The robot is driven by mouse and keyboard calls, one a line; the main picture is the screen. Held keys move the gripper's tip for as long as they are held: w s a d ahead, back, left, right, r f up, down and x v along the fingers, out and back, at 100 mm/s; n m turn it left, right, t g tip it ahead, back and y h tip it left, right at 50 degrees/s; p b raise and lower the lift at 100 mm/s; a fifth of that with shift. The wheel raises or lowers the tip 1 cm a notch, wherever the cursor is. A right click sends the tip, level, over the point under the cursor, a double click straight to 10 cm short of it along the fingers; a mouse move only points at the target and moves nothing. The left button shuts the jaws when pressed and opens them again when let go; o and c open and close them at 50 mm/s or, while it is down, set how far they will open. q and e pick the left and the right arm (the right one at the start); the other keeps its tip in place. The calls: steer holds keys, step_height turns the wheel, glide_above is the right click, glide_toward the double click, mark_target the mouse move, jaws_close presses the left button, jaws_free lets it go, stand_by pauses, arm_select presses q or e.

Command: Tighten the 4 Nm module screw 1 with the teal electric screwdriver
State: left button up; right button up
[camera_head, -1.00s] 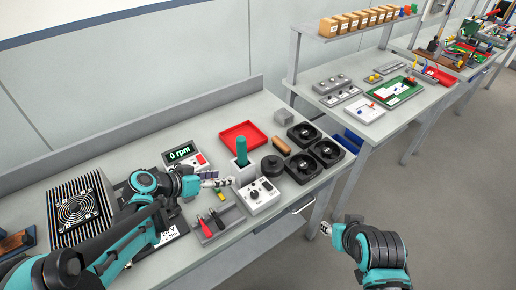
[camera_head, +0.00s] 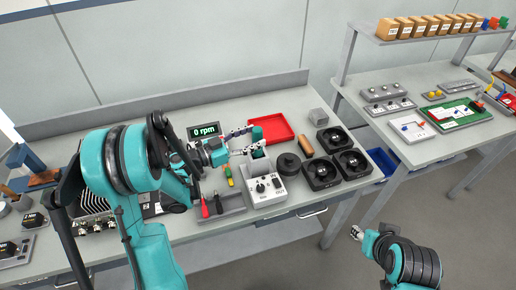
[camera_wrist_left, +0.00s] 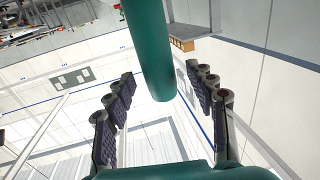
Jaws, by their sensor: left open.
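The teal electric screwdriver (camera_head: 257,133) stands upright in a light holder (camera_head: 259,166) on the bench. My left gripper (camera_head: 247,141) is open at the screwdriver's handle. In the left wrist view the teal handle (camera_wrist_left: 155,60) lies between the two spread fingers (camera_wrist_left: 160,115), with visible gaps on both sides. I cannot tell whether a finger touches it. Dark modules with small labels (camera_head: 35,221) sit at the bench's left end; I cannot make out module screw 1. My right gripper (camera_head: 356,233) hangs over the floor in front of the bench, too small to read.
A control box with a knob (camera_head: 267,191) stands just in front of the holder. A red tray (camera_head: 270,128) lies behind, a black round part (camera_head: 288,164) and several black fan-like units (camera_head: 321,174) to the right. A grey tool tray (camera_head: 222,208) lies in front-left. An rpm display (camera_head: 205,131) reads 0.

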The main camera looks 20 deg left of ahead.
arm_select(q)
steer(key=shift+x, duration=1.05)
steer(key=shift+c, duration=0.3)
jaws_close()
step_height(320, 180, up, 18)
steer(key=p, duration=0.6)
steer(key=shift+r, duration=0.15)
